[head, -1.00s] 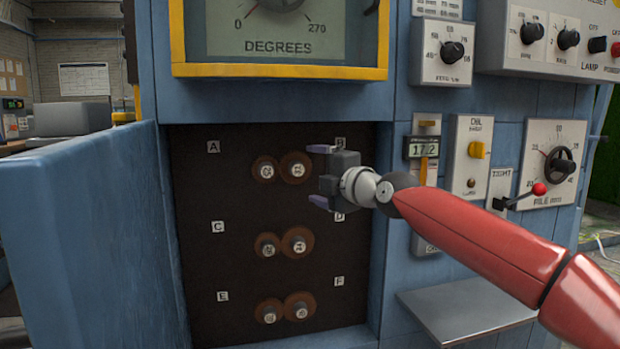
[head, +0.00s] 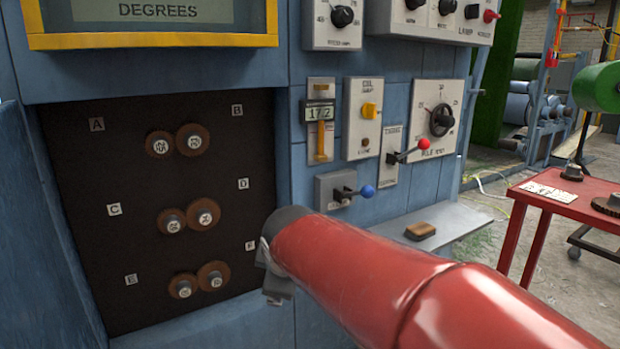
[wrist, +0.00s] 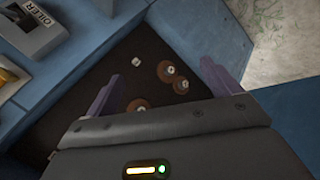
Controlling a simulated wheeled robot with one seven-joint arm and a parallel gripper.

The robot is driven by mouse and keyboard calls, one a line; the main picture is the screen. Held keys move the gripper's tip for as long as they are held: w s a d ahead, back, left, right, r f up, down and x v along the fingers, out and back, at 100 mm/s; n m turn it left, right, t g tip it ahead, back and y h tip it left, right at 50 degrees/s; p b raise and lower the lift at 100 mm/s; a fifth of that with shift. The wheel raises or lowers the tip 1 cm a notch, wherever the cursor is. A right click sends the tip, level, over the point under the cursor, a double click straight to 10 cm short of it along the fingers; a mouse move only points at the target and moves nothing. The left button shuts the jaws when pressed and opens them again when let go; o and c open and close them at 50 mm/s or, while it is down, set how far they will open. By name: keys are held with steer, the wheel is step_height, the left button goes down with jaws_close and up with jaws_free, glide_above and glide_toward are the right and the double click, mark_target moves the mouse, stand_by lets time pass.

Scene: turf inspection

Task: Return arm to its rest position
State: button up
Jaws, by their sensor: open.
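My gripper (wrist: 162,88) is open and empty in the wrist view, its two purple fingers spread apart over the dark gear panel. In the head view my red arm reaches in from the lower right, and the arm mostly hides the gripper near the panel's lower right edge. The dark panel (head: 85,235) carries three pairs of brown gears, such as the top pair (head: 193,140), between letter tags A to F. Gears also show beyond the fingers in the wrist view (wrist: 167,72).
The blue cabinet has a red-knobbed lever (head: 423,144), a blue-knobbed lever (head: 367,191) and a dial (head: 441,120). A grey shelf (head: 455,222) holds a brown block (head: 420,231). A red table (head: 560,204) with dark gears stands at right. Open floor lies between cabinet and table.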

steer(key=s+d+f+m+g+h+p, duration=0.1)
steer(key=s+d+f+m, duration=0.1)
steer(key=s+d+m, duration=0.6)
steer(key=s+d+f+m+g+h+p, duration=0.1)
steer(key=s+d+f+m, duration=0.1)
steer(key=s+d+m, duration=0.6)
steer(key=s+d, duration=0.5)
steer(key=shift+f+m+g, duration=0.25)
steer(key=shift+m+g, duration=0.05)
